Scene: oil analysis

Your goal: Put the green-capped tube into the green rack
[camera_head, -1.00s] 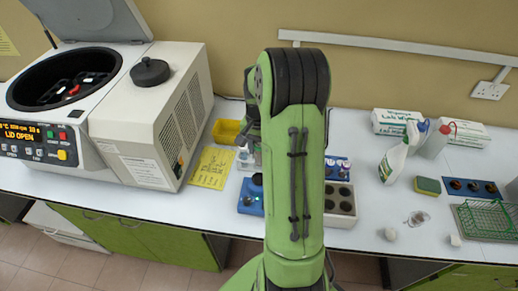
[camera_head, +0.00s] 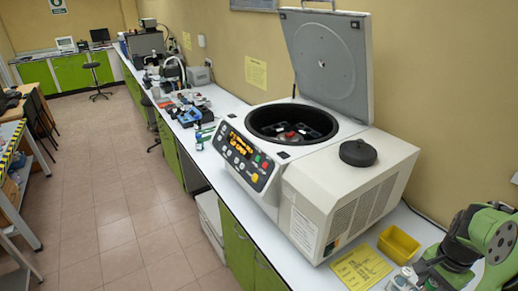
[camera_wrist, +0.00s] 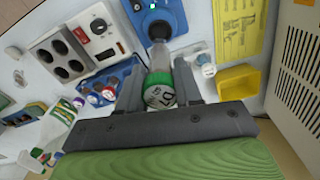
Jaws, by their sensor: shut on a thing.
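The green-capped tube (camera_wrist: 159,86) is between the fingers of my gripper (camera_wrist: 158,92) in the wrist view. Its cap faces the camera and bears dark lettering; the clear body extends away toward the bench. My gripper is shut on it, near a blue device with a black knob (camera_wrist: 158,27). Whether the tube's lower end touches anything is unclear. In the head view my arm shows at the lower right, and the tube cannot be made out. I cannot identify the green rack in either current view.
The open-lidded centrifuge (camera_head: 335,205) stands on the bench. Beside it are a yellow tray (camera_head: 398,244) and a yellow note (camera_head: 361,268). The wrist view shows a blue rack with capped tubes (camera_wrist: 108,72), a grey holed block (camera_wrist: 58,46) and a small vial (camera_wrist: 206,66).

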